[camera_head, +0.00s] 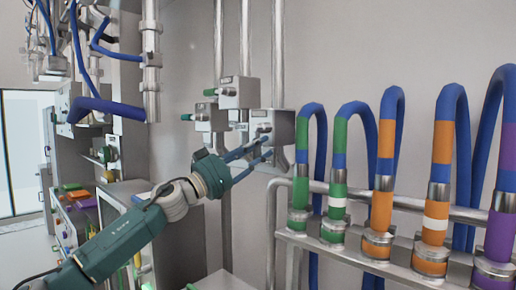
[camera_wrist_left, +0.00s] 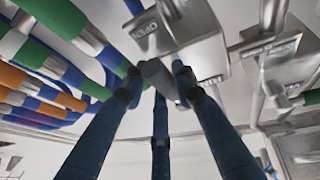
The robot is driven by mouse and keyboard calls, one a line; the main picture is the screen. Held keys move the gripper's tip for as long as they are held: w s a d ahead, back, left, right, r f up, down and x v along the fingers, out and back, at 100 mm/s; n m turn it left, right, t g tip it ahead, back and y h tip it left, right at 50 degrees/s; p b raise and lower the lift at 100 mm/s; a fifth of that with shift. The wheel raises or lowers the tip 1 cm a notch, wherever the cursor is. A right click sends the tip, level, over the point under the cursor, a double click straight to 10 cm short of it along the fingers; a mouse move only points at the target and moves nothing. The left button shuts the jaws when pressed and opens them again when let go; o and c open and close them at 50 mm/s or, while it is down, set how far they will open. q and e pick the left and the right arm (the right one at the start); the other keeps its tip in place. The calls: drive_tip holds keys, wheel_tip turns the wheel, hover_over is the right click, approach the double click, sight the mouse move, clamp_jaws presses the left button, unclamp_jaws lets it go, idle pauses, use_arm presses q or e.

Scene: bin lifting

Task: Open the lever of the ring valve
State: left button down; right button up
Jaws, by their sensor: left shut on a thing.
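The ring valve (camera_head: 284,128) is a grey box on a vertical steel pipe, in the middle of the head view. In the left wrist view its box (camera_wrist_left: 200,50) carries an "OPEN" label. My left gripper (camera_head: 264,146) reaches it from the lower left. Its blue fingers, also in the left wrist view (camera_wrist_left: 158,82), are closed around a grey stub, apparently the valve's lever (camera_wrist_left: 156,72). The fingers hide much of this lever, so its angle is hard to tell. My right gripper is in neither view.
Two similar grey valve boxes (camera_head: 236,92) (camera_head: 208,118) with green-tipped levers stand just left of the ring valve. Several blue hoses with green, orange and purple bands (camera_head: 385,150) rise from a steel rail at right. A control cabinet (camera_head: 75,195) stands at left.

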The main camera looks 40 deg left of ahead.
use_arm(q)
drive_tip(key=shift+n, duration=0.3)
drive_tip(key=c, duration=1.4)
unclamp_jaws()
drive_tip(key=shift+r, duration=0.1)
drive_tip(key=shift+o, duration=0.3)
drive_tip(key=shift+s+a+f, duration=0.2)
drive_tip(key=shift+s+f, duration=0.35)
drive_tip(key=shift+s, duration=0.05)
drive_tip(key=v, duration=1)
drive_tip(key=shift+s, duration=0.35)
drive_tip(key=shift+r, duration=0.1)
